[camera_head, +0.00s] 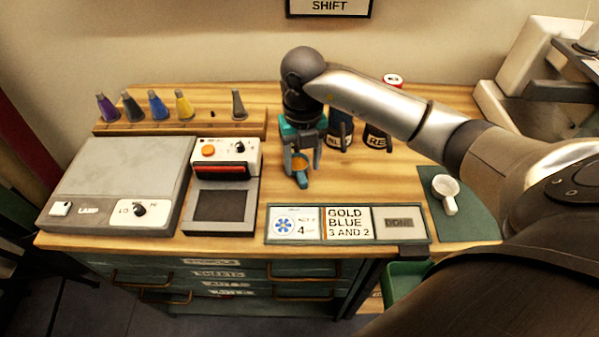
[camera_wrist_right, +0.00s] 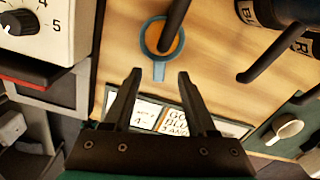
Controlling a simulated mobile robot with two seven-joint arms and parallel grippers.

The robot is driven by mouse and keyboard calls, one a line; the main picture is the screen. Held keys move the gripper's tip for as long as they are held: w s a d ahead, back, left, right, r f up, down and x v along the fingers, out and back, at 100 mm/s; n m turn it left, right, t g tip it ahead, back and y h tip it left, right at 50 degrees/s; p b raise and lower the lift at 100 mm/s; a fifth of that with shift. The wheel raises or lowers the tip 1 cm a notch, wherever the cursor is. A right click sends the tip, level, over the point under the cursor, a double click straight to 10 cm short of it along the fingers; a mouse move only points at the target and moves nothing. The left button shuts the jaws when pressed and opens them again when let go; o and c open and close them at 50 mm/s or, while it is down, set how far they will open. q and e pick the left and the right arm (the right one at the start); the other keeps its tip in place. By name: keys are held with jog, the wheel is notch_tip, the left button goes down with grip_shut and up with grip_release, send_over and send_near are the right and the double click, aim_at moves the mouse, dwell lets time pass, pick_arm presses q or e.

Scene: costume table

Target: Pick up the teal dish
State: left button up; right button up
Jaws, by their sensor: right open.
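The teal dish (camera_head: 302,181) is a small round dish with a short flat handle, on the wooden table near its middle. In the right wrist view the dish (camera_wrist_right: 160,72) lies ahead of the fingertips, its handle pointing back between them. A dark rod crosses over its round part. Its inside looks orange-tan; I cannot tell whether it holds anything. My right gripper (camera_head: 302,164) is open and points down over the dish, one finger on each side in the head view. In the right wrist view the gripper (camera_wrist_right: 160,76) holds nothing. My left gripper is out of view.
Dark bottles labelled blue (camera_head: 340,130) and red (camera_head: 376,139) stand close right of my gripper. A white control box (camera_head: 225,160) is at left. A sign strip (camera_head: 347,239) lies in front. A white scoop (camera_head: 446,188) rests on a green mat (camera_head: 475,222) at right.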

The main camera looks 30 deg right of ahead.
aim_at(302, 175)
notch_tip(302, 175, down, 3)
jog(key=shift+f+b, duration=0.1)
jog(key=shift+b, duration=0.2)
grip_shut()
dwell(0.4)
